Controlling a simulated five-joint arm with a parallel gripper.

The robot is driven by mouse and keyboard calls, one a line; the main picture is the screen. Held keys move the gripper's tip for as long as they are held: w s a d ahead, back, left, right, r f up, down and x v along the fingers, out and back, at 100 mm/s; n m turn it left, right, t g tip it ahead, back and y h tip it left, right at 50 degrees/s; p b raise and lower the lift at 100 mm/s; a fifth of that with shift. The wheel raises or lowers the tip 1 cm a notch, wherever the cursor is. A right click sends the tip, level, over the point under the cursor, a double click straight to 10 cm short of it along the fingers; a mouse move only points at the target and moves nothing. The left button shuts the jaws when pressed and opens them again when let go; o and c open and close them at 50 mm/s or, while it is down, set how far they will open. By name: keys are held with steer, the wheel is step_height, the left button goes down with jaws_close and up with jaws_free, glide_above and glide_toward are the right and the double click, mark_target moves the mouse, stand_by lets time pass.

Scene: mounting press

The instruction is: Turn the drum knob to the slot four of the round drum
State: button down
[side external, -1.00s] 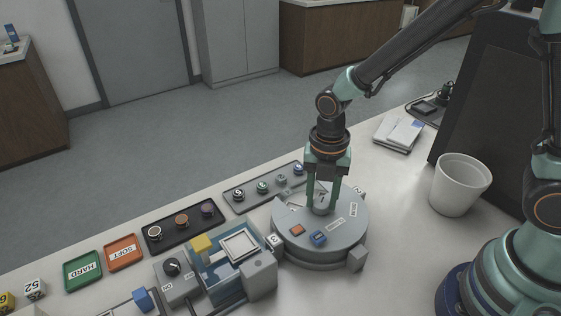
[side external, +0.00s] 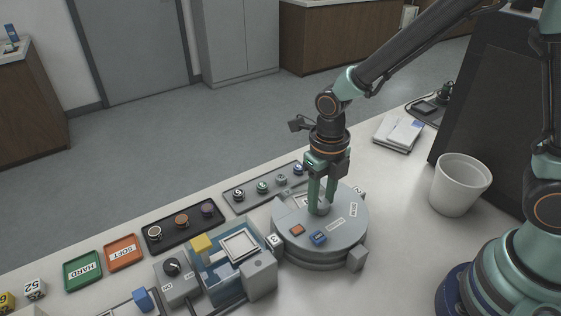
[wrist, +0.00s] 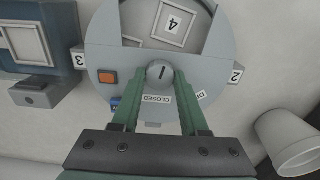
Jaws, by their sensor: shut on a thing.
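The round drum (side external: 295,240) is a grey disc on the white bench, with labels 2 and 3 on its rim. The drum knob (wrist: 160,72) stands on its top, grey with a dark line that points roughly up and down in the wrist view. My gripper (side external: 320,208) is shut on the knob, with one green finger on each side; the fingers hide much of the knob in the side view. In the wrist view, a plate marked 4 (wrist: 173,22) shows through an opening in the drum's top. A CLOSED label (wrist: 157,99) lies below the knob there.
An orange button (side external: 297,230) and a blue one (side external: 318,238) sit on the drum. The blue press (side external: 215,275) stands close at its left. A tray of round pieces (side external: 262,190) lies behind. A white cup (side external: 460,185) stands to the right.

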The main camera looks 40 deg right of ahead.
mark_target(321, 202)
steer(key=shift+r+n, duration=0.1)
steer(key=shift+n, duration=0.3)
steer(key=shift+c, duration=2.1)
jaws_free()
step_height(321, 202, up, 12)
